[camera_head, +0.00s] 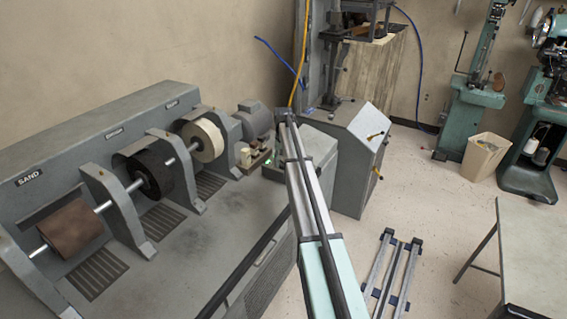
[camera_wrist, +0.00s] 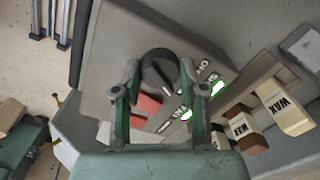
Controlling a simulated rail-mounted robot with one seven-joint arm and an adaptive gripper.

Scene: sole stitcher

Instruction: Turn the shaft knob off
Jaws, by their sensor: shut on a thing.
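The round black shaft knob (camera_wrist: 158,72) sits on a grey panel in the wrist view. It has a pale pointer line slanting across its face. My gripper (camera_wrist: 159,74) has one finger on each side of the knob and is shut on it. White lettering (camera_wrist: 205,75) is on the panel right of the knob, partly behind the right finger and hard to read. In the head view my arm reaches toward the machine's far end; the knob and fingers are hidden there.
A red patch (camera_wrist: 146,104) is just below the knob. Several wax blocks (camera_wrist: 240,126) lie on a brown shelf at the right, close to my gripper. The sanding machine (camera_head: 90,135) with its drums runs along the left. A grey cabinet (camera_head: 345,165) stands right of my arm.

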